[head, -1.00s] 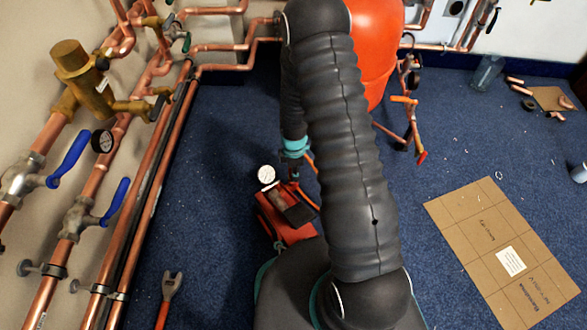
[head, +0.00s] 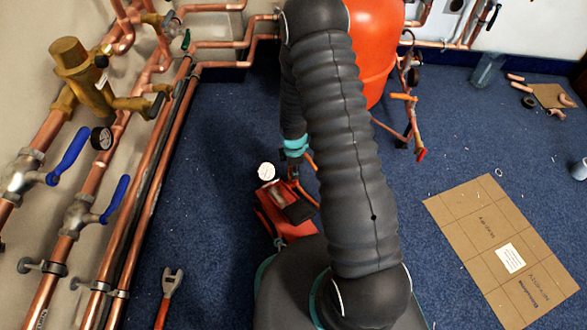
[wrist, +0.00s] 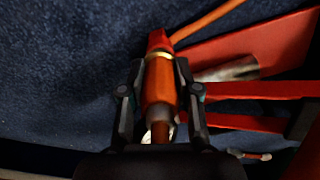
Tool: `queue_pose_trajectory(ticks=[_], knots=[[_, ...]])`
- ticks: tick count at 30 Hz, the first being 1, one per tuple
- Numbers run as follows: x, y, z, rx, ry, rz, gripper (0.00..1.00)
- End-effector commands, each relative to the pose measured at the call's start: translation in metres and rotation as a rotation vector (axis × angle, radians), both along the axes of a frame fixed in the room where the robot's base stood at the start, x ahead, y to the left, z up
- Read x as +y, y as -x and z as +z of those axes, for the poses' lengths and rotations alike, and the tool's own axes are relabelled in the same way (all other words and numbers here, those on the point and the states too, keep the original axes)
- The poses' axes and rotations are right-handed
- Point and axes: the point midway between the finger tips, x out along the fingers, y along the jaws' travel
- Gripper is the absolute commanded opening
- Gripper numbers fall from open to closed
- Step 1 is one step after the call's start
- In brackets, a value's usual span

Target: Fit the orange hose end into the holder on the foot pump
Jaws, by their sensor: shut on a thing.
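In the wrist view my gripper (wrist: 160,78) is shut on the orange hose end (wrist: 161,88), with one dark finger on each side. The hose end has a brass band and a red piece at its far end. The red foot pump (head: 285,222) sits on the floor just below my gripper in the head view. Its red frame and a metal cylinder show right of the hose end in the wrist view (wrist: 262,45).
A white gauge (head: 266,171) is at the pump's far left. Copper pipes with blue-handled valves (head: 115,200) run along the left wall. A red wrench (head: 167,300) and a cardboard sheet (head: 500,245) lie on the blue floor. An orange-red tank (head: 375,55) stands behind my arm.

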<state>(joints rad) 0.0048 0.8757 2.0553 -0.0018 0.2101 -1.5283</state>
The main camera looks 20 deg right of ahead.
Motion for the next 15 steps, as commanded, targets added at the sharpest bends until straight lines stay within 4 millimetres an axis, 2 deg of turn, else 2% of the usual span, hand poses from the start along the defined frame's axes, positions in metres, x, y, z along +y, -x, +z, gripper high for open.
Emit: queue_pose_trajectory(ticks=[15], knots=[[0.0000, -0.0002, -0.0087, 0.000, 0.000, 0.000, 0.00]])
